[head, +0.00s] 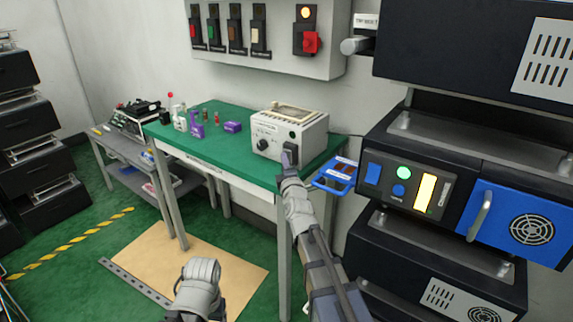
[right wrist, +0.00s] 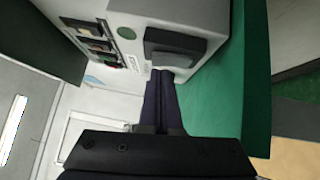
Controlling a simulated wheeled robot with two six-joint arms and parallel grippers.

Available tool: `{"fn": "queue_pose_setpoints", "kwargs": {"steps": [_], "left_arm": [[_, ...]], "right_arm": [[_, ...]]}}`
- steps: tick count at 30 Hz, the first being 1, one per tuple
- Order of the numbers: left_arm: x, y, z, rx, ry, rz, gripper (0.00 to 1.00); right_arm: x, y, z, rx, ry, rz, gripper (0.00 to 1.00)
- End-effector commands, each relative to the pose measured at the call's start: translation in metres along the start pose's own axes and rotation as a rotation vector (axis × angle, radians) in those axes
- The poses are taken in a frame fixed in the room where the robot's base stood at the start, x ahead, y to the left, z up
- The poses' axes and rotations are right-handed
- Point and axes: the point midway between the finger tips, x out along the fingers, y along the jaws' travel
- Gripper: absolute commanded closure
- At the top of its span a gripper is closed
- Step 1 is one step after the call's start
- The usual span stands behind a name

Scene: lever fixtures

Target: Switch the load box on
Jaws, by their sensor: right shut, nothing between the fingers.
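The load box (head: 283,132) is a light grey box with a slatted top, standing on the green table. Its front has a black knob (head: 263,143) and a black rocker switch (head: 291,149). My right gripper (head: 289,160) is shut and empty, in front of the box at the switch. In the right wrist view its fingertips (right wrist: 162,72) are at the lower edge of the black switch (right wrist: 174,48); I cannot tell if they touch it. A green disc (right wrist: 126,33) shows beside the switch. Of my left arm only a link shows; its gripper is not in view.
A blue tray (head: 335,176) juts out right of the table. A rack (head: 410,190) with switches and lamps stands close to the right. Small purple items (head: 232,127) lie left of the box. A switch panel (head: 270,62) hangs above. The green table (head: 225,155) is clear in front.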

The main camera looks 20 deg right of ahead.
Motion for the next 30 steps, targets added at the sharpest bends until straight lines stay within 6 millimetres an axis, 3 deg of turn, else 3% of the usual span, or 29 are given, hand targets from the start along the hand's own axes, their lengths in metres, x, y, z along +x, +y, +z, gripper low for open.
{"fn": "queue_pose_setpoints", "kwargs": {"steps": [30], "left_arm": [[0.0004, -0.0001, 0.0001, 0.0, 0.0, 0.0, 0.27]], "right_arm": [[0.0018, -0.0001, 0.0003, -0.004, -0.002, 0.002, 1.0]]}}
